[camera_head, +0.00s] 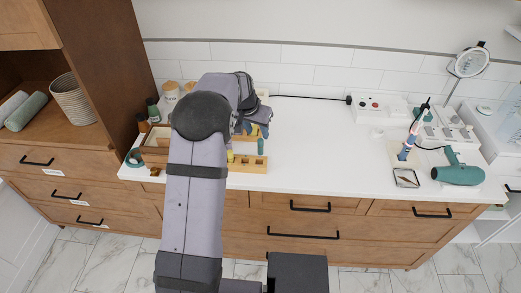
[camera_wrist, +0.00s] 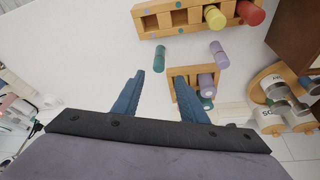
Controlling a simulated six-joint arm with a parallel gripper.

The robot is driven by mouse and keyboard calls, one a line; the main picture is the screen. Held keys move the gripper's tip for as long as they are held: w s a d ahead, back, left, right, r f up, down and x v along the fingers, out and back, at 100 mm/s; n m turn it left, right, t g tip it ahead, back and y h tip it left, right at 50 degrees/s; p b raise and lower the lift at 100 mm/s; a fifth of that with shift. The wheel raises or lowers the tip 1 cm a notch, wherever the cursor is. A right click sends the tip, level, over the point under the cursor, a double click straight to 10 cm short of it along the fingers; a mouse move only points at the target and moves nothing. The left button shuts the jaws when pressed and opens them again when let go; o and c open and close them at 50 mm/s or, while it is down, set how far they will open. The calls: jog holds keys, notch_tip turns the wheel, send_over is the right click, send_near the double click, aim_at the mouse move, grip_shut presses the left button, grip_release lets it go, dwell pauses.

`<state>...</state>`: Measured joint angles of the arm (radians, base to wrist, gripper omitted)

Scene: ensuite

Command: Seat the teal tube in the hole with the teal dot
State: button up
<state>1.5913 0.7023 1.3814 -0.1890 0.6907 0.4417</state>
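The teal tube (camera_wrist: 159,58) is on the white counter in the wrist view, just beyond my fingertips and apart from the racks. My gripper (camera_wrist: 162,85) is open, with nothing between its two blue fingers. A long wooden rack (camera_wrist: 163,34) with a row of holes is at the top of that view. Small coloured dots mark it, but I cannot tell which is teal. A yellow tube (camera_wrist: 214,17) and a red tube (camera_wrist: 249,12) are in its right part. In the head view the rack (camera_head: 248,165) is at the counter's front edge, partly hidden by my arm.
A lavender tube (camera_wrist: 219,54) stands near a smaller wooden holder (camera_wrist: 181,97) holding other tubes, right of my fingers. A wooden organiser (camera_wrist: 268,77) with bottles is farther right. A green hair dryer (camera_head: 458,173) and small tray (camera_head: 406,178) are far right. The counter's middle is clear.

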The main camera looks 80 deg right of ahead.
aim_at(261, 140)
jog(key=shift+a+p+x, duration=0.15)
jog(key=shift+p+x, duration=0.85)
jog(key=shift+x, duration=0.85)
jog(key=shift+a+p+x, duration=0.1)
jog(key=shift+p+x, duration=0.85)
jog(key=shift+x, duration=0.85)
jog(key=shift+s+f, duration=0.1)
jog(key=shift+s, duration=0.05)
grip_shut()
